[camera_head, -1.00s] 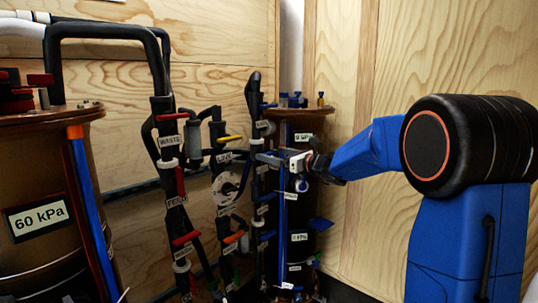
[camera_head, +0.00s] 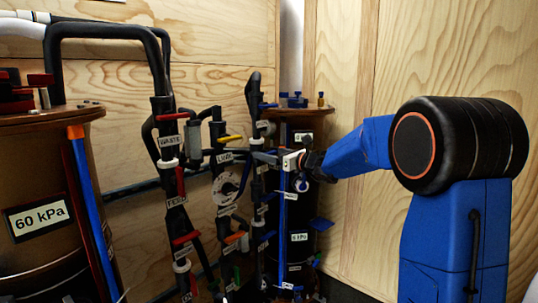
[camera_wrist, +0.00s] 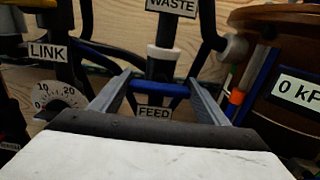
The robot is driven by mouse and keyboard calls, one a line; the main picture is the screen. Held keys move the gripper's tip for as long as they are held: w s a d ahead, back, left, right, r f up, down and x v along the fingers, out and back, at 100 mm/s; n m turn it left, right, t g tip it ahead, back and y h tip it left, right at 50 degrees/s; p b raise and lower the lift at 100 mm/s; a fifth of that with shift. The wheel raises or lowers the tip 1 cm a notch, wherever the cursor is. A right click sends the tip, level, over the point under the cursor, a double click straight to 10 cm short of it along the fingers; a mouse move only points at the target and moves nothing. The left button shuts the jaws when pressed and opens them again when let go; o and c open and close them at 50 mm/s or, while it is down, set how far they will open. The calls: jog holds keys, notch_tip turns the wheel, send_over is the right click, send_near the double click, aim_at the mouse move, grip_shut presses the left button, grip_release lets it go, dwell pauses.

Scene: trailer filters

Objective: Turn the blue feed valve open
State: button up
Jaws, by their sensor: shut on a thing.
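The blue feed valve handle (camera_wrist: 160,88) is a bar lying crosswise between my two fingers in the wrist view. It sits below a white collar on a dark upright pipe and above a FEED label (camera_wrist: 153,113). My gripper (camera_wrist: 160,78) is shut on this handle, with one finger at each end of the bar. In the head view my gripper (camera_head: 264,155) reaches from the right to the dark blue-handled pipe column. The handle is too small and covered there to read its angle.
A WASTE label (camera_wrist: 171,5) is above and a LINK label (camera_wrist: 48,51) with a round gauge (camera_wrist: 60,100) is at left in the wrist view. A red-handled pipe column (camera_head: 170,165) and a 60 kPa tank (camera_head: 38,217) stand left in the head view.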

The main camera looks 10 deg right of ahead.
jog(key=shift+n, duration=0.3)
jog(key=n, duration=0.3)
jog(key=shift+n, duration=0.3)
jog(key=n, duration=0.4)
jog(key=shift+s+a+n, duration=0.1)
jog(key=shift+n, duration=0.2)
jog(key=n, duration=0.4)
jog(key=shift+f, duration=0.15)
jog(key=n, duration=0.5)
jog(key=shift+f, duration=0.15)
jog(key=o, duration=1)
jog(key=shift+o, duration=0.2)
jog(key=shift+s, duration=0.1)
